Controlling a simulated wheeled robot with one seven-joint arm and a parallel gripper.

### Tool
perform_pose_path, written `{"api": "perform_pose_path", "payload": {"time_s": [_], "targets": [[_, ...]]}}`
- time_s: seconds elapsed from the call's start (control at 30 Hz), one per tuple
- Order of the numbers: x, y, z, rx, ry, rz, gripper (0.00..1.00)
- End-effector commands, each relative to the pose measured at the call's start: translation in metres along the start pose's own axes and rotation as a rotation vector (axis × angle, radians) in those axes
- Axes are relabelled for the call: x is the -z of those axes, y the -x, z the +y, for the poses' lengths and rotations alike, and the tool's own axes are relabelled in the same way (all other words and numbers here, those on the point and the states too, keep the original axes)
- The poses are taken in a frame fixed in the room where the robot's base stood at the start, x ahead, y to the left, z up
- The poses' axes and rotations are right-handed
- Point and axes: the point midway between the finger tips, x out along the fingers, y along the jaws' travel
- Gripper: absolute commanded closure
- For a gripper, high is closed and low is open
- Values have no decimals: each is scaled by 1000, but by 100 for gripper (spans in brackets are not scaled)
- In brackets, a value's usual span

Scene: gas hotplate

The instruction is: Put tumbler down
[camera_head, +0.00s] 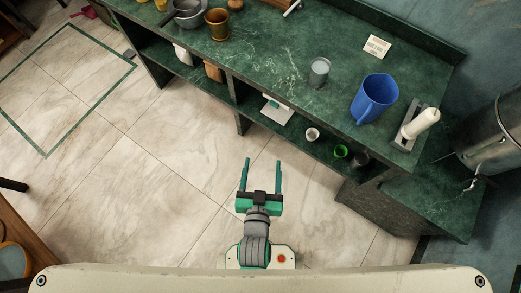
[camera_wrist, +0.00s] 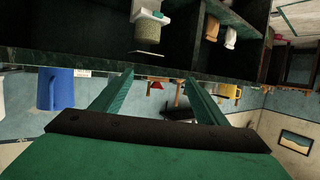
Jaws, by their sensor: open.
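A grey, see-through tumbler (camera_head: 319,72) stands on the green counter (camera_head: 265,50) in the head view, near the middle of the top and left of a blue pitcher. My gripper (camera_head: 262,161) is over the tiled floor in front of the counter, clearly apart from the tumbler. Its two green fingers are spread with nothing between them. In the wrist view my gripper (camera_wrist: 159,77) is also open and empty. That view looks upside down, and I cannot pick out the tumbler there for certain.
The blue pitcher (camera_head: 373,98) stands right of the tumbler, beside a holder with a white roll (camera_head: 421,123). A small card (camera_head: 377,46) lies behind. Pots (camera_head: 189,13) stand at the left end.

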Motion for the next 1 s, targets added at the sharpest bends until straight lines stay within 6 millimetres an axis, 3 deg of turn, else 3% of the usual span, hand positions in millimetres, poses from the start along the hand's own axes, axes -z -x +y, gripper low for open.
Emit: {"api": "perform_pose_path", "payload": {"time_s": [0.03,0.2,0.4,0.6,1.0], "targets": [[-6,19,-2,15,5,-2,33],[-9,75,-3,55,19,30,33],[-1,124,2,76,33,66,33],[5,142,6,79,38,85,33],[6,143,6,79,38,86,33]]}}
